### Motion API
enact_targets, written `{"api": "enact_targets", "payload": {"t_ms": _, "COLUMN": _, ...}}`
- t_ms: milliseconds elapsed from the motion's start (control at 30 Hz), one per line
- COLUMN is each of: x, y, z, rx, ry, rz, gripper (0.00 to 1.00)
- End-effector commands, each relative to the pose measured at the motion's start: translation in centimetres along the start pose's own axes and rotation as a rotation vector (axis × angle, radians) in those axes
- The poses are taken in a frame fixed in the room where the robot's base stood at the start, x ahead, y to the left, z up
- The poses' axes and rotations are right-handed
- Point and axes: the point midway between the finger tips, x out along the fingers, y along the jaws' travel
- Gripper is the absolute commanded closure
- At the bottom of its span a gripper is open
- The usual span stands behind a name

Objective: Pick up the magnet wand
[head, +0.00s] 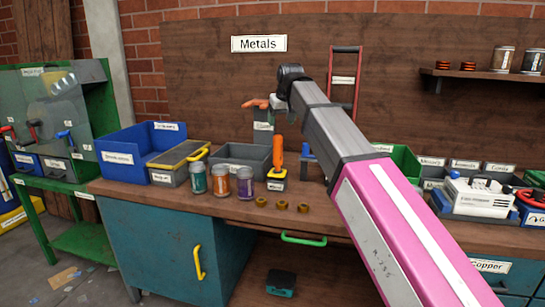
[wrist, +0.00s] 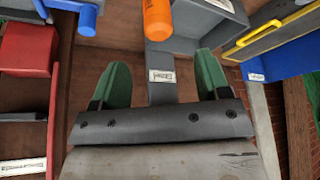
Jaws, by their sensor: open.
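An orange-handled tool (head: 277,152), apparently the magnet wand, stands upright in a small yellow and dark holder (head: 277,185) on the workbench. Its orange end also shows at the top edge of the wrist view (wrist: 158,20), cut off by the frame. My gripper (wrist: 162,62) is open, with its two green fingers apart and nothing gripped. The orange end lies beyond the fingertips, roughly in line with the gap between them, and is not touched. In the head view my arm ends above and behind the tool, and the fingers cannot be made out clearly.
A grey labelled stand (head: 263,128) with an orange-tipped item is behind the tool. A grey bin (head: 238,155), several jars (head: 220,181) and a yellow-lidded box (head: 172,165) stand to its left. Brass rings (head: 281,205) lie in front. A red frame (head: 345,78) stands behind right.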

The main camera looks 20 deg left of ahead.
Motion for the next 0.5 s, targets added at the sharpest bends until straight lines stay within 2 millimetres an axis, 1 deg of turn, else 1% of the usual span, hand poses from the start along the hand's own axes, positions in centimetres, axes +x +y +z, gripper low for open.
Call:
{"api": "enact_targets", "payload": {"t_ms": 167, "x": 1.3, "y": 0.0, "z": 0.1, "rx": 0.000, "ry": -0.002, "rz": 0.000, "gripper": 0.31}}
{"api": "enact_targets", "payload": {"t_ms": 400, "x": 4.6, "y": 0.0, "z": 0.0, "rx": 0.000, "ry": -0.001, "rz": 0.000, "gripper": 0.31}}
{"api": "enact_targets", "payload": {"t_ms": 500, "x": 5.5, "y": 0.0, "z": 0.0, "rx": 0.000, "ry": -0.001, "rz": 0.000, "gripper": 0.31}}
